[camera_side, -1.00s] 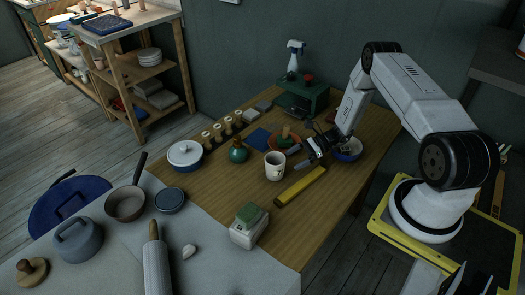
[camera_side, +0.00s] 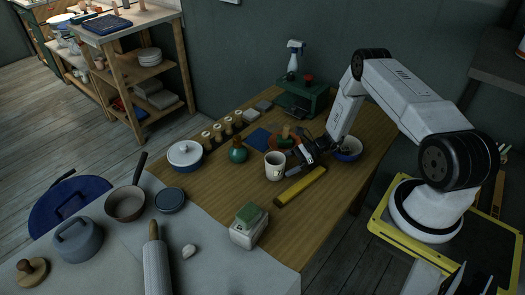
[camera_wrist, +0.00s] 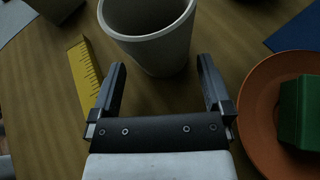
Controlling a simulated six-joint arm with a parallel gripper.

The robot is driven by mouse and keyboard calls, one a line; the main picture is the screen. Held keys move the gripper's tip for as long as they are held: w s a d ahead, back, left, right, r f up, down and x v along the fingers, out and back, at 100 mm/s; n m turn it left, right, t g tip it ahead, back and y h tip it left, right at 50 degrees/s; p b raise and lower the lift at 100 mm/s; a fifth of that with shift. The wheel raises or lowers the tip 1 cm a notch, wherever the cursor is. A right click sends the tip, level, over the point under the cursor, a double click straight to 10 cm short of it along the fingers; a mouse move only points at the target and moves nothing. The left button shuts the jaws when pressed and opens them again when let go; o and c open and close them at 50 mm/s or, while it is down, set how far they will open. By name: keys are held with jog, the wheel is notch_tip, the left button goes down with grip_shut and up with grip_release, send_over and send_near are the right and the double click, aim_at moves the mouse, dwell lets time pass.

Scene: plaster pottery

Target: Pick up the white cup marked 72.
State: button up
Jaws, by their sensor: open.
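The white cup (camera_side: 275,166) stands upright on the wooden table, with a dark mark on its side in the side view. In the wrist view the cup (camera_wrist: 160,50) is just ahead of my gripper (camera_wrist: 160,80), and its rim is cut off at the top edge. My gripper (camera_side: 297,155) is open. Its two fingers point at the cup, one on each side of its lower body, and the space between them looks empty. I cannot tell whether the fingertips reach beside the cup. The number on the cup is too small to read.
A yellow ruler (camera_side: 300,187) lies close to the cup. An orange dish (camera_wrist: 258,110) with a green block (camera_wrist: 302,112) is on the other side.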

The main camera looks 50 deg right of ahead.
aim_at(276, 171)
jog(key=shift+x, duration=2.25)
jog(key=shift+r, duration=0.1)
jog(key=c, duration=1.1)
jog(key=shift+r, duration=0.1)
jog(key=shift+r, duration=1.05)
jog(key=s+a+r, duration=0.1)
jog(key=s+r, duration=0.2)
jog(key=s, duration=0.1)
jog(key=s+r, duration=0.4)
jog(key=s, duration=0.1)
jog(key=s+a+r, duration=0.1)
jog(key=s+r, duration=0.2)
jog(key=s, duration=0.1)
jog(key=shift+s+a+r, duration=0.3)
jog(key=shift+s+a, duration=0.05)
jog(key=shift+s, duration=0.05)
